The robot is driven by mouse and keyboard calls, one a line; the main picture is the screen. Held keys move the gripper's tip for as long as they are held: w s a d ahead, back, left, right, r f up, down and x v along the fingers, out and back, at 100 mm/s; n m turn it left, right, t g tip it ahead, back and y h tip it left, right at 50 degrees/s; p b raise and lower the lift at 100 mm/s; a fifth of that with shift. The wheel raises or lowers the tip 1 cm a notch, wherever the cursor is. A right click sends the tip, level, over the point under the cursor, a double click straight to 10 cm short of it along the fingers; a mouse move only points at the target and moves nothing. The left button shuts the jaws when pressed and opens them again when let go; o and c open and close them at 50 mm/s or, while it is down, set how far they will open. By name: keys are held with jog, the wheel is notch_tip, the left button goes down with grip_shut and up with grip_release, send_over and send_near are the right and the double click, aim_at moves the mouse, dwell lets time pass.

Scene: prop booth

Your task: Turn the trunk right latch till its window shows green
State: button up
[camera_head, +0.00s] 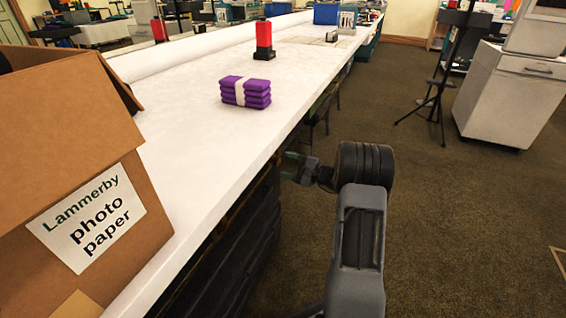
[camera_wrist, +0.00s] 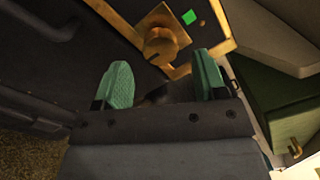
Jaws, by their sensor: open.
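The trunk (camera_wrist: 50,75) is dark with brass fittings and fills the left of the wrist view; dark cases (camera_head: 232,240) also show under the table in the head view. A brass latch knob (camera_wrist: 160,45) sits on a brass plate, and a small window (camera_wrist: 189,17) beside it shows green. I cannot tell from the view whether this is the right latch. My gripper (camera_wrist: 163,76) is open, its green-padded fingers pointing toward the knob and apart from it. In the head view my gripper (camera_head: 297,168) is beside the table's right edge, small and partly hidden.
A white table (camera_head: 190,150) holds a cardboard box (camera_head: 70,150), a purple bundle (camera_head: 246,91) and a red and black object (camera_head: 264,40). A green box (camera_wrist: 275,85) stands right in the wrist view. Carpet is clear right of my arm, before a white cabinet (camera_head: 520,95).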

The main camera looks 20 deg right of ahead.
jog(key=p+v, duration=0.3)
jog(key=v, duration=0.8)
jog(key=shift+s+d, duration=0.1)
jog(key=shift+s, duration=0.1)
